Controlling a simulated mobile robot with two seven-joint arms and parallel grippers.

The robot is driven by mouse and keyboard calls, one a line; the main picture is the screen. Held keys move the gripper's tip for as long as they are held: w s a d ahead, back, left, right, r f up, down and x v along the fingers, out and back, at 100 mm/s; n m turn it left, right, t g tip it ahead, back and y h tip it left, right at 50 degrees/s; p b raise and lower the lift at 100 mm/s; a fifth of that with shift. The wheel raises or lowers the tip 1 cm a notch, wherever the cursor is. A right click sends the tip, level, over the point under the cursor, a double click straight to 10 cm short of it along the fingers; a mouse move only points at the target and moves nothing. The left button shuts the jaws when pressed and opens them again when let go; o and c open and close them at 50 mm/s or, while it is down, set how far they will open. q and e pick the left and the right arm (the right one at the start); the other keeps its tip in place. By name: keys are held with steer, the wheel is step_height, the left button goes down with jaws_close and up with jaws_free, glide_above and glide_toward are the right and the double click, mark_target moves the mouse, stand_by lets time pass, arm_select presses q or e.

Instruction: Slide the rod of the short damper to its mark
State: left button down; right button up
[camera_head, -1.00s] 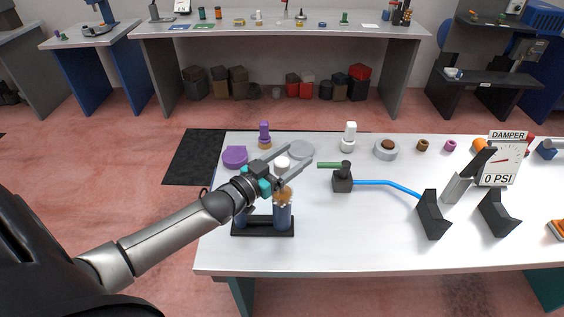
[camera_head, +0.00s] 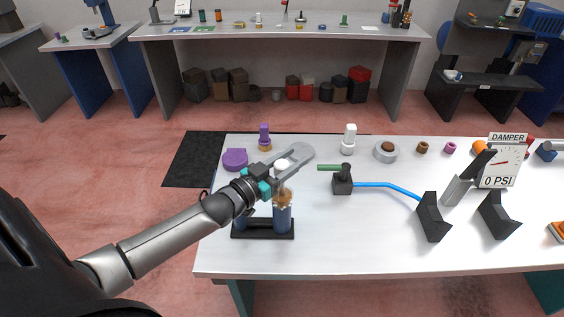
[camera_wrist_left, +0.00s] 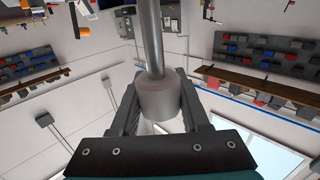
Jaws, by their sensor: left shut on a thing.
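A black stand (camera_head: 262,233) near the table's left front holds two upright blue damper bodies; the right one (camera_head: 282,217) has a tan top (camera_head: 283,199). A pale rod end (camera_head: 282,166) rises above it. My left gripper (camera_head: 290,162) reaches over the stand from the left, its fingers shut around that rod end. In the left wrist view, a grey cylindrical knob (camera_wrist_left: 159,98) sits between the fingers (camera_wrist_left: 160,108), and a metal rod (camera_wrist_left: 151,38) runs from it. The gripper partly hides the left blue body. I cannot make out a mark. My right gripper is not in view.
A purple disc (camera_head: 235,158) and a purple peg (camera_head: 264,134) stand behind the gripper. To the right are a black valve block (camera_head: 342,184) with a green handle, a blue hose (camera_head: 390,184), black cradles (camera_head: 432,217) and a gauge (camera_head: 499,166) reading 0 PSI. The front middle is clear.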

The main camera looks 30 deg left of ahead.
arm_select(q)
steer(key=shift+f, duration=0.2)
steer(key=shift+s+f+b, duration=0.1)
steer(key=shift+f+b, duration=1.75)
steer(key=shift+f, duration=0.65)
steer(key=shift+c, duration=1.6)
jaws_free()
steer(key=shift+r, duration=0.25)
steer(key=p+v, duration=0.1)
steer(key=v, duration=1.4)
steer(key=shift+s+d, duration=0.1)
